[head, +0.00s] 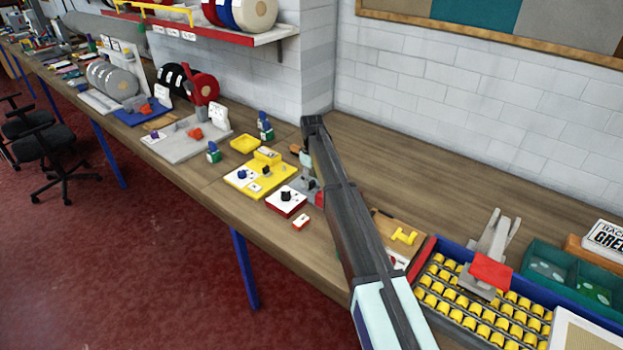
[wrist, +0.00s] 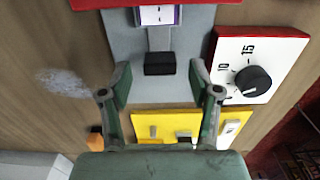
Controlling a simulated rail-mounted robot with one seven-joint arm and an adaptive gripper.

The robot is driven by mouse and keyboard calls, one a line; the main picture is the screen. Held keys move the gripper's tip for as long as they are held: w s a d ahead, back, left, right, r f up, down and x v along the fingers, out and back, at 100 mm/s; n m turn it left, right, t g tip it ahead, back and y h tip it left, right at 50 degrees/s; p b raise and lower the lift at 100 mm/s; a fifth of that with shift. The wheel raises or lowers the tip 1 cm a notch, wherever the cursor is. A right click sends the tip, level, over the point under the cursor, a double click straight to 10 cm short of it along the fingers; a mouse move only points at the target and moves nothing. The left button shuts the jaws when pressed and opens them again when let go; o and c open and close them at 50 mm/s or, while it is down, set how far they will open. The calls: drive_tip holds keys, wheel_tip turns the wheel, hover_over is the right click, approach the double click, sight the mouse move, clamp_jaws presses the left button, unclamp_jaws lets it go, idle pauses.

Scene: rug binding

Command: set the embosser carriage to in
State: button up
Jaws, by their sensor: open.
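The embosser appears to be the grey device (wrist: 185,45) in the wrist view, with a black block-shaped handle (wrist: 160,64) on a grey slide. A white scale strip with purple edges (wrist: 158,15) lies above the handle, beside a red part at the top edge. I cannot read the carriage's setting. My gripper (wrist: 159,80) is open, its two fingers spread to the left and right of the handle, with nothing visibly held. Whether the fingertips are level with the handle is unclear. In the head view, the grey device (head: 309,186) is partly hidden by my arm.
A white-and-red dial box (wrist: 262,62) stands close to the right of the device; it also shows in the head view (head: 287,201). A yellow panel with small controls (head: 262,178) is nearby. A blue-edged tray of yellow rolls (head: 470,318) is at right. Bare bench lies behind my arm.

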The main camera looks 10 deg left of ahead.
drive_tip(key=shift+f, duration=0.7)
clamp_jaws()
drive_tip(key=shift+s+d+f+b, duration=0.1)
drive_tip(key=shift+s+d+b, duration=0.1)
drive_tip(key=shift+s+d, duration=0.45)
drive_tip(key=shift+s+d+b, duration=0.15)
drive_tip(key=shift+s+d, duration=0.2)
drive_tip(key=shift+d, duration=0.45)
unclamp_jaws()
drive_tip(key=shift+d, duration=0.1)
